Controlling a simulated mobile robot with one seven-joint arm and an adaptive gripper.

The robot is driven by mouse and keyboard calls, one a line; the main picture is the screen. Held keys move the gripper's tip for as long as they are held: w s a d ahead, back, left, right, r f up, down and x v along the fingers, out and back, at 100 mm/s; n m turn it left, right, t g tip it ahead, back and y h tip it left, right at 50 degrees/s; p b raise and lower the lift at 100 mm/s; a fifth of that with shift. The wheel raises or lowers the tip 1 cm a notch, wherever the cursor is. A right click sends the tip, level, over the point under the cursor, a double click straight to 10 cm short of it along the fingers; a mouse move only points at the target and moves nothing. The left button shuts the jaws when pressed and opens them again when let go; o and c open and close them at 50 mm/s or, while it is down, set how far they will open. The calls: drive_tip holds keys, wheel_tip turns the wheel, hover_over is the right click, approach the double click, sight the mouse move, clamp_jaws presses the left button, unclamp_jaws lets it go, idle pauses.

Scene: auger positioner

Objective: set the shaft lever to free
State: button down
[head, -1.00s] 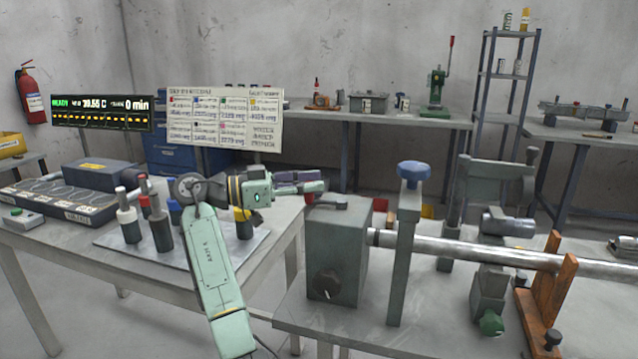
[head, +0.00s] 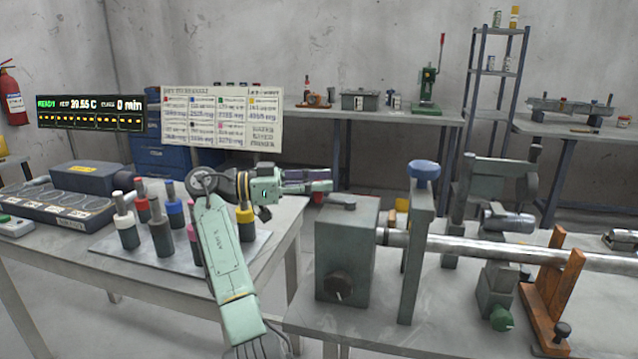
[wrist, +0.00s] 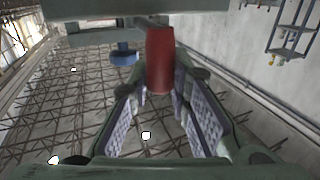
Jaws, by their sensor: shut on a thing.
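The shaft lever is a dark arm (head: 342,201) lying on top of the grey box (head: 343,262) at the left end of the bench. A red grip (wrist: 160,62) stands between my fingers in the wrist view; it appears to be the lever's handle. My gripper (head: 322,181) is shut on it, at the box's upper left. The fingers also show in the wrist view (wrist: 161,95). In the head view my fingers largely hide the grip. A steel shaft (head: 490,248) runs right from the box. I cannot read any free marking.
A post with a blue knob (head: 423,173) stands just right of the box. A black dial (head: 338,285) is on the box's front. Several colour-capped bottles stand on a tray (head: 118,248) on the left table. An orange bracket (head: 553,290) holds the shaft further right.

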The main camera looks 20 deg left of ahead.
drive_tip(key=c, duration=1.5)
unclamp_jaws()
drive_tip(key=shift+o, duration=0.2)
drive_tip(key=v, duration=1.2)
